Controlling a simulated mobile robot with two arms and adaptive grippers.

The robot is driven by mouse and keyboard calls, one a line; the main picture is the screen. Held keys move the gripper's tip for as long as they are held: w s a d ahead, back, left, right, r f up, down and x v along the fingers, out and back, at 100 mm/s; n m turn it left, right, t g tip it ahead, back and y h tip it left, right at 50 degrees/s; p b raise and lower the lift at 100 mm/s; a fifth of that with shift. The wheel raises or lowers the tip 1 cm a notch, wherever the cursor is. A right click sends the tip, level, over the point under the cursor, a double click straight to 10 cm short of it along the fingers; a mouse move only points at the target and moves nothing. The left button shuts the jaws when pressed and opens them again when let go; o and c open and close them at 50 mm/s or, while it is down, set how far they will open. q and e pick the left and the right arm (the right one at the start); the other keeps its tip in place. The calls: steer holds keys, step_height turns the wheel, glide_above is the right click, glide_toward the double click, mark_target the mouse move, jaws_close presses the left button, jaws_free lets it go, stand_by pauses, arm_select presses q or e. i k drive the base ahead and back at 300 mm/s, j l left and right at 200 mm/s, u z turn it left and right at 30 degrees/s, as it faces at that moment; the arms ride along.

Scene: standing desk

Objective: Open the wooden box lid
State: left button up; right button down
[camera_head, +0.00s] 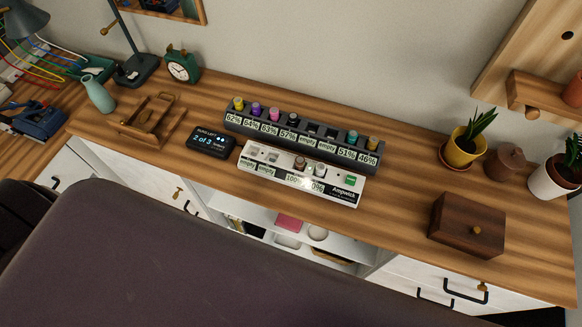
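The wooden box (467,224) is a dark brown block on the right part of the desk, near its front edge. Nothing touches the box. Neither of my grippers is in view.
A yellow plant pot (463,147), a brown lidded pot (506,162) and a white plant pot (554,178) stand behind the box. A white battery charger (345,190) and a dark rack (233,122) are at the middle. The desk left of the box is clear.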

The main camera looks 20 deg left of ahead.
mark_target(481, 227)
steer(key=l+z, duration=0.1)
steer(key=z, duration=0.25)
steer(key=i+z, duration=0.1)
steer(key=z, duration=0.2)
steer(key=l+z, duration=0.15)
steer(key=z, duration=0.2)
steer(key=l+u, duration=0.15)
steer(key=k+l+u, duration=0.2)
steer(key=l, duration=0.15)
steer(key=i+j, duration=0.15)
steer(key=j, duration=0.2)
steer(key=i+j, duration=0.1)
steer(key=j, duration=0.2)
